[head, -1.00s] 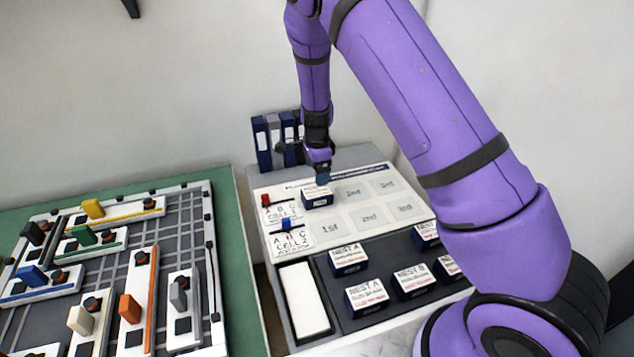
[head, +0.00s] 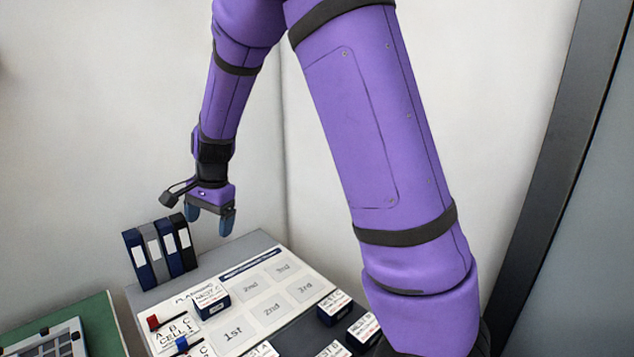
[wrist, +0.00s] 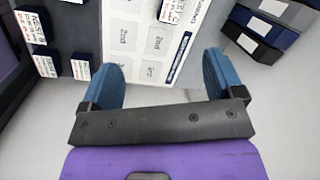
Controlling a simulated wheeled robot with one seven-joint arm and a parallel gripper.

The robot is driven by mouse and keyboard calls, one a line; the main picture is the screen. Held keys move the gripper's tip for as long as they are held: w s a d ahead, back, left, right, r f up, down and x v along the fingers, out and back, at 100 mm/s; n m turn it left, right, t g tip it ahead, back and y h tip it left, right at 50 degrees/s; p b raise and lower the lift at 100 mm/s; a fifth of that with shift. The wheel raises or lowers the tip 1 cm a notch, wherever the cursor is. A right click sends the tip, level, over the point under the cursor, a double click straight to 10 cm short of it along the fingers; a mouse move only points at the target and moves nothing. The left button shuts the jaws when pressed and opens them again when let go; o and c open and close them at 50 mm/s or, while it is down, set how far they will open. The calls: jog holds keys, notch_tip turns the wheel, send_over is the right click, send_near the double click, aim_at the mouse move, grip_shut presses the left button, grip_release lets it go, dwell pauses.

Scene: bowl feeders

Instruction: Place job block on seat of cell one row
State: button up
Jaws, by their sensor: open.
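A dark blue block with a white printed label (head: 210,301) sits on the board (head: 256,297) in the first place of the upper row, beside the CELL 1 card (head: 175,328). Its label seems to read NEST C. The upper row's 2nd seat (head: 250,287) and 3rd seat (head: 283,269) are bare. My gripper (head: 210,218) is open and empty, above and behind the board, clear of the block. In the wrist view my gripper (wrist: 160,75) has nothing between its blue fingers, and the block (wrist: 172,12) shows at the top edge.
Several binders (head: 160,252) stand behind the board, near my gripper. More labelled blocks (head: 334,307) sit in a dark tray at the front right. The lower row's 1st seat (head: 233,334) is bare. A red clip (head: 152,322) is by the CELL 1 card. A green-edged table (head: 103,322) is at left.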

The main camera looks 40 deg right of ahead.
jog(key=s+d+r+n+t, duration=0.25)
jog(key=s+r+n, duration=0.45)
jog(key=s+r, duration=0.75)
jog(key=s+d+r+n+t+h, duration=0.1)
jog(key=s+n, duration=0.4)
jog(key=s, duration=1)
notch_tip(320, 180, up, 2)
jog(key=shift+s+d+r+n+h, duration=0.1)
jog(key=shift+s+d+n+h, duration=0.25)
jog(key=shift+d, duration=0.6)
